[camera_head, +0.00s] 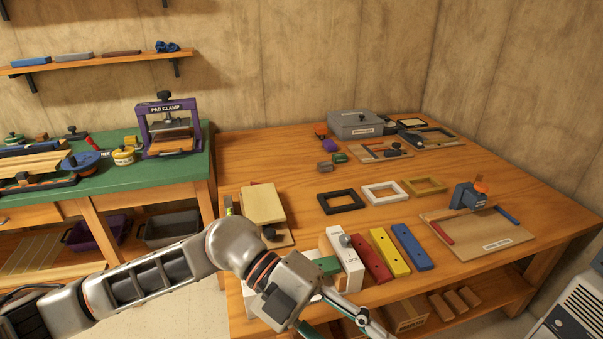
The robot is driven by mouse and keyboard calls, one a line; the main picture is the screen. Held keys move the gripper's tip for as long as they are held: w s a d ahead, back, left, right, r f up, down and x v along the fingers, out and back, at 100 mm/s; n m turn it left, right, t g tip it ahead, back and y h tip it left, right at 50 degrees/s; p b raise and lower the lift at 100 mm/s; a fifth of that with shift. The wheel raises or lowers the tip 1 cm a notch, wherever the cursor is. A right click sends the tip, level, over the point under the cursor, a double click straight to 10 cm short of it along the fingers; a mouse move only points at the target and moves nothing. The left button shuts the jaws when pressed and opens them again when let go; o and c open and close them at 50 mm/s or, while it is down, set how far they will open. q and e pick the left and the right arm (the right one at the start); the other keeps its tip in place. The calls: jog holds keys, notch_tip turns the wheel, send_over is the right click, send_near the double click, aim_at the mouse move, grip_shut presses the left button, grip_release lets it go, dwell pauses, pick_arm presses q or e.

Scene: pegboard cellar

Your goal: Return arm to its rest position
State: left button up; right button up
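My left arm (160,278) comes in from the left and reaches across the front left corner of the wooden table. Its wrist hangs over the front edge. My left gripper (340,322) points down and to the right at the bottom of the picture. It is partly cut off by the lower edge, so its fingertips and anything between them cannot be made out. My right arm and gripper are not in view.
A white block marked LOCK (344,261) stands close beside my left wrist, with red (371,259), yellow (387,252) and blue bars (411,247) to its right. A tan block (262,204) lies behind the wrist. A green bench (112,172) with a purple pad clamp (145,122) stands left.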

pick_arm(q)
jog(key=w+d+r+n+t+h, duration=0.1)
jog(key=w+r+n+t+h, duration=0.7)
jog(key=h, duration=0.3)
jog(key=w+a+f+n+t+y, duration=0.8)
jog(key=a+f+n+t, duration=0.3)
jog(key=n+t, duration=0.45)
jog(key=s+a+f+n+y, duration=0.1)
jog(key=a+f+n+y, duration=0.25)
jog(key=f, duration=0.35)
jog(key=a+f+n+y, duration=0.3)
jog(key=a+f+y, duration=0.15)
jog(key=f, duration=0.35)
jog(key=s+a+f+n+g+y, duration=0.1)
jog(key=s+a+f+g+y, duration=0.1)
jog(key=s+a+f, duration=0.3)
jog(key=s+a+f+n+g+y, duration=0.1)
jog(key=s+a+f, duration=0.5)
jog(key=f, duration=0.6)
jog(key=s+g+y, duration=0.1)
jog(key=s+g, duration=0.1)
jog(key=shift+s+f+n+g, duration=0.15)
jog(key=shift+n+g, duration=0.15)
jog(key=shift+g, duration=0.05)
